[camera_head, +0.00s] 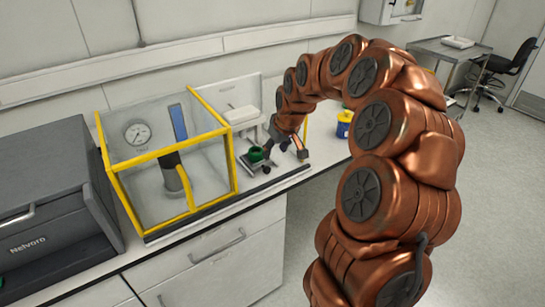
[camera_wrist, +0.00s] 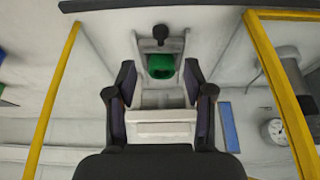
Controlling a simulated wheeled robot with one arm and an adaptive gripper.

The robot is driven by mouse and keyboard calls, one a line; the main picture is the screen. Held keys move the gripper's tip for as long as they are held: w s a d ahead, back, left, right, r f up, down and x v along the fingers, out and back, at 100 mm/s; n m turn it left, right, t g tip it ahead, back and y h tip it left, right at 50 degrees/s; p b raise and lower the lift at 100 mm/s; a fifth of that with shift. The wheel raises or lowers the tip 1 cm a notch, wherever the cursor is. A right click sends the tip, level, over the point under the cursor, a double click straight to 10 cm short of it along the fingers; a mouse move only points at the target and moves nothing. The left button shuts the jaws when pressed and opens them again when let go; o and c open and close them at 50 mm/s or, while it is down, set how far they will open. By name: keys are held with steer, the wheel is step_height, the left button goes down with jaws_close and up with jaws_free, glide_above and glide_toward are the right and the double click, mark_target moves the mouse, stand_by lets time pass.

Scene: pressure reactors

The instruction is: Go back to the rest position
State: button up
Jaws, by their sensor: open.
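My gripper (camera_head: 284,150) is at the end of my copper-coloured arm, low over the bench beside the yellow-framed enclosure. In the wrist view, my gripper (camera_wrist: 160,85) has its two dark fingers spread apart, with nothing held between them. A green vessel (camera_head: 256,155) sits on a small grey device (camera_head: 252,167) just left of my gripper. In the wrist view, the green vessel (camera_wrist: 161,66) appears beyond the fingertips, in line with the gap. I cannot tell its exact distance from the fingers.
The clear-walled, yellow-framed enclosure (camera_head: 118,173) holds a gauge (camera_head: 137,133) and a cylinder. Another yellow frame edge (camera_wrist: 52,95) stands on the opposite side. A dark Netvoro machine (camera_head: 45,235) is at left, a blue container (camera_head: 344,125) behind my arm. Floor (camera_head: 500,200) at right is open.

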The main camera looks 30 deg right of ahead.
steer(key=shift+s+r, duration=0.15)
steer(key=shift+r, duration=0.15)
